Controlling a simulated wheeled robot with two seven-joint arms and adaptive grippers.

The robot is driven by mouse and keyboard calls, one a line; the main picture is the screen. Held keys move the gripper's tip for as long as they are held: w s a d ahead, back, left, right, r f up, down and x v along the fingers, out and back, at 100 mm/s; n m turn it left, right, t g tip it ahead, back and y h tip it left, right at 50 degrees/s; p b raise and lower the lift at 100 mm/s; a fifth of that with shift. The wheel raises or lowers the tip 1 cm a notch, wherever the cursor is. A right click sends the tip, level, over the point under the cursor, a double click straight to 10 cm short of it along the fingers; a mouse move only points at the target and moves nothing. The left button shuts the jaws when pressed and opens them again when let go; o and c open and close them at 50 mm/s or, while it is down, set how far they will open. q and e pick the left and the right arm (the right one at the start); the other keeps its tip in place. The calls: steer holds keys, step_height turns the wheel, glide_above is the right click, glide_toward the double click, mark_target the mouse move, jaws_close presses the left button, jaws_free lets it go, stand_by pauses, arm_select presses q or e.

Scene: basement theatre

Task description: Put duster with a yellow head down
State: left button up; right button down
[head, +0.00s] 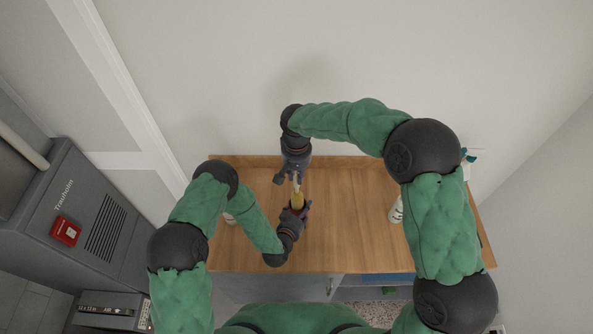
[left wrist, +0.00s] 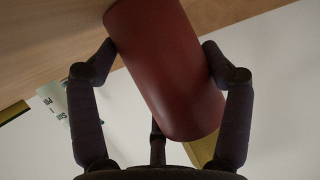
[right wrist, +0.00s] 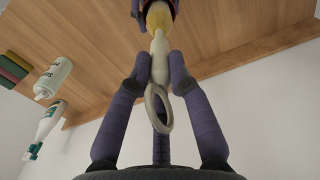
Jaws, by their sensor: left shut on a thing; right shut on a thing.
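The duster has a yellow head (head: 297,200) and a pale handle ending in a ring (right wrist: 159,108). My right gripper (head: 296,180) is shut on the handle, just above the ring in the right wrist view (right wrist: 160,82). My left gripper (head: 296,212) is shut on a dark red cylinder (left wrist: 165,70), with one finger on each side. The yellow head points toward this cylinder, whose edge also shows in the right wrist view (right wrist: 173,7). Whether the head is inside it or only in front of it, I cannot tell.
A wooden-topped cabinet (head: 350,235) stands against the wall, with bare room on its right half. A white bottle (head: 396,210) stands toward the right. Another bottle (right wrist: 50,118) and sponges (right wrist: 12,72) show in the right wrist view. A grey machine (head: 75,205) stands left.

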steer(key=c, duration=1.1)
jaws_free()
steer(key=shift+o, duration=0.2)
arm_select(q)
steer(key=o, duration=1.1)
steer(key=shift+c, duration=0.2)
